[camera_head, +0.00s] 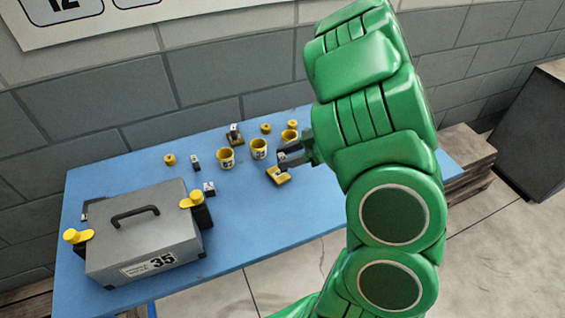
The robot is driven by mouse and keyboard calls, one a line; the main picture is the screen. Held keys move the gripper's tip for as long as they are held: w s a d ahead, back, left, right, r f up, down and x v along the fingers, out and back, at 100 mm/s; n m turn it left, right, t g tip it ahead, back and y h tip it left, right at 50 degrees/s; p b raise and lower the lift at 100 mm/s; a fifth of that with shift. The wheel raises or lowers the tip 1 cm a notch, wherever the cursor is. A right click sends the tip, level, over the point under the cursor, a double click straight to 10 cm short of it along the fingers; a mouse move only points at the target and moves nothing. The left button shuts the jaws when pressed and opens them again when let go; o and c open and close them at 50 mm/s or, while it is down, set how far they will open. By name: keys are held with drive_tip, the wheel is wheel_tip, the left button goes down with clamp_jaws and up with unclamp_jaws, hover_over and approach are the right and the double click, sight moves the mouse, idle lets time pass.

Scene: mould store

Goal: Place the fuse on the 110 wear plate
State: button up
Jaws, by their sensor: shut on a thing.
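My gripper (287,161) is at the right part of the blue table, shut on a small dark piece with a pale top, which I take to be the fuse (282,157). The jaws hide much of it. A yellow plate (279,178) lies on the table just below the gripper, and the held piece is over it or touching it; I cannot tell which. A darker plate (236,142) farther back has a similar small piece (234,129) on it. No number is readable on either plate, so I cannot tell which is the 110 wear plate.
Yellow cups (226,158) and small yellow knobs (169,160) stand near the gripper. Two more small black-and-white pieces (208,189) stand left. A grey case (150,240) marked 35 fills the table's left end. The front middle of the blue table (250,228) is clear.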

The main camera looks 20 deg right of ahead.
drive_tip(key=shift+w+d+f, duration=0.2)
drive_tip(key=shift+w+f, duration=0.85)
drive_tip(key=shift+f, duration=0.05)
drive_tip(key=shift+w+d+f, duration=0.2)
drive_tip(key=shift+w+f, duration=0.9)
drive_tip(key=shift+f, duration=0.05)
drive_tip(key=shift+w+d+f, duration=0.2)
drive_tip(key=shift+w+f, duration=0.85)
drive_tip(key=shift+f, duration=1.55)
drive_tip(key=shift+f, duration=0.1)
drive_tip(key=o, duration=1)
drive_tip(key=shift+o, duration=0.2)
drive_tip(key=shift+d+r, duration=0.1)
drive_tip(key=shift+r, duration=0.1)
drive_tip(key=v, duration=1.1)
drive_tip(key=shift+d+r, duration=0.2)
drive_tip(key=shift+d, duration=0.15)
